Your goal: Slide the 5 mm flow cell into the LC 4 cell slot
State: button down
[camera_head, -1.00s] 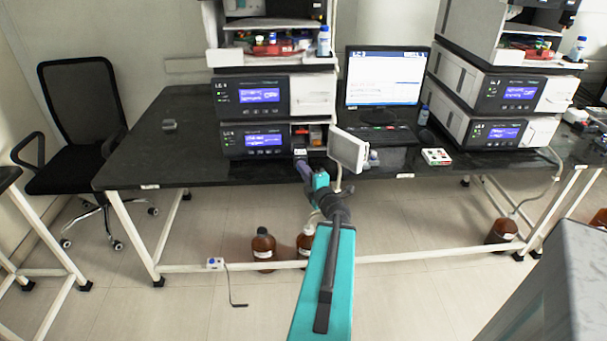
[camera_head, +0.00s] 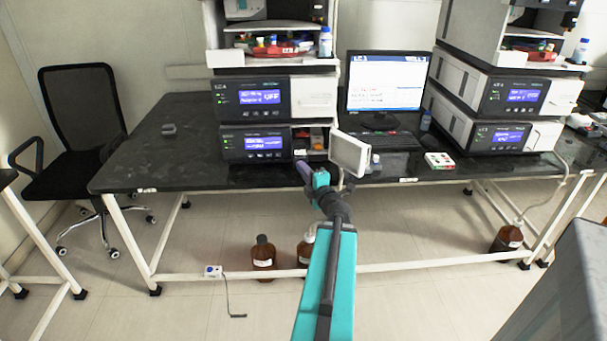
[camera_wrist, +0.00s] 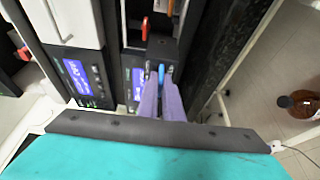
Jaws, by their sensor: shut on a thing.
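My gripper (camera_wrist: 161,82) has two purple fingers, shut on a small blue piece (camera_wrist: 161,73), which I take to be part of the flow cell. A dark block (camera_wrist: 165,49) sits directly beyond the fingertips; I cannot tell whether it is part of the cell or of the instrument. In the head view my gripper (camera_head: 301,168) is in front of the lower left instrument (camera_head: 228,144), below its open compartment (camera_head: 318,140). A red part (camera_head: 316,132) shows inside. I cannot make out the slot's opening or whether the cell touches it. Instrument labels are too small to read surely.
A white door (camera_head: 350,152) stands open right of the compartment, close to my gripper. A monitor (camera_head: 385,80), keyboard (camera_head: 385,140) and white-and-red box (camera_head: 439,161) are farther right. Brown bottles (camera_head: 263,258) stand below the bench. The bench's left part (camera_head: 160,155) is mostly clear.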

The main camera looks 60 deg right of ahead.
jog(key=shift+w+d+b, duration=0.5)
jog(key=shift+d+b, duration=0.25)
jog(key=shift+b, duration=3.55)
jog(key=shift+w+d, duration=0.15)
jog(key=shift+d, duration=0.05)
jog(key=shift+w+d+b, duration=0.45)
jog(key=shift+w+d, duration=0.55)
jog(key=shift+d, duration=0.45)
jog(key=shift+w+d+b, duration=0.45)
jog(key=shift+w+d, duration=0.6)
jog(key=shift+d, duration=0.35)
jog(key=shift+w+d+b, duration=0.45)
jog(key=shift+w+d, duration=0.55)
jog(key=shift+d, duration=0.45)
jog(key=shift+a, duration=0.1)
jog(key=shift+f+p, duration=0.1)
jog(key=shift+p, duration=0.2)
jog(key=c, duration=1.8)
grip_release()
jog(key=shift+c, duration=0.2)
jog(key=shift+s, duration=0.1)
